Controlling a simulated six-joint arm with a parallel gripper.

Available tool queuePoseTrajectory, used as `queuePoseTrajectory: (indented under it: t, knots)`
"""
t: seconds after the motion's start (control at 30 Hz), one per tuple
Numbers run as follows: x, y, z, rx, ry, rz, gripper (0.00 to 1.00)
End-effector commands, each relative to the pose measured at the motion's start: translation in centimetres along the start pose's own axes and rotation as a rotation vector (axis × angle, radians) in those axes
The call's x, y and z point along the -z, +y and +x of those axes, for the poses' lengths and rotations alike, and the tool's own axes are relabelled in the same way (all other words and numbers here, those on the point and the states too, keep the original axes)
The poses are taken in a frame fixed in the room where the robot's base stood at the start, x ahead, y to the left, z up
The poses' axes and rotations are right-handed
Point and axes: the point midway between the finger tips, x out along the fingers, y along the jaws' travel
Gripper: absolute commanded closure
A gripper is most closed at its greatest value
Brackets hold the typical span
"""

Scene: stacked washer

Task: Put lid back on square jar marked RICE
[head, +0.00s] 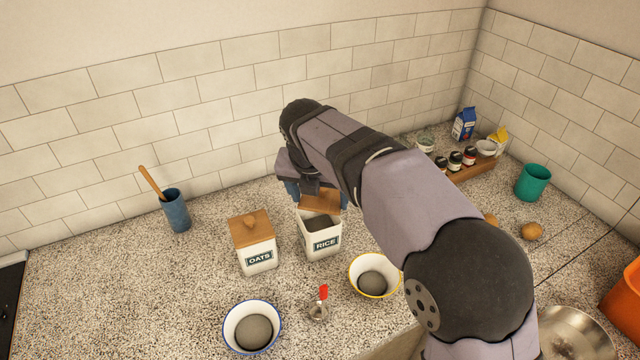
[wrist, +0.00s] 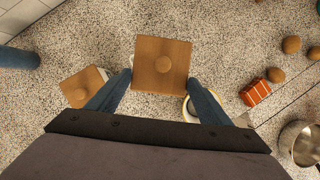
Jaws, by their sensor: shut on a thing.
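The square white jar marked RICE (head: 323,242) stands upright on the counter in the head view, its top open at the front with dark contents showing. A square wooden lid (head: 326,200) with a round knob is above the jar's back part. My gripper (head: 318,194) is shut on this lid by two opposite edges. In the wrist view the lid (wrist: 162,50) lies between the fingertips of my gripper (wrist: 161,80), knob facing the camera. I cannot tell the exact gap between lid and jar rim.
The lidded OATS jar (head: 257,257) stands close left of the RICE jar. A yellow-rimmed bowl (head: 357,286) is at front right, and a blue-rimmed bowl (head: 229,336) and red-handled item (head: 323,292) are in front. A blue utensil cup (head: 176,211) stands left.

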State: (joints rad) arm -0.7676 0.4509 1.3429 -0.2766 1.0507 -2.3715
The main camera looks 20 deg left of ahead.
Motion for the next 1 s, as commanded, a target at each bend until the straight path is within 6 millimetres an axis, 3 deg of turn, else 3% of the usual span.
queuePoseTrajectory:
  t: [0.57, 1.0]
  knots:
    - [-0.7, 0.7, 0.1, -0.033, -0.001, -0.076, 0.50]
    - [0.3, 0.7, 2.4, -0.034, -0.002, -0.075, 0.50]
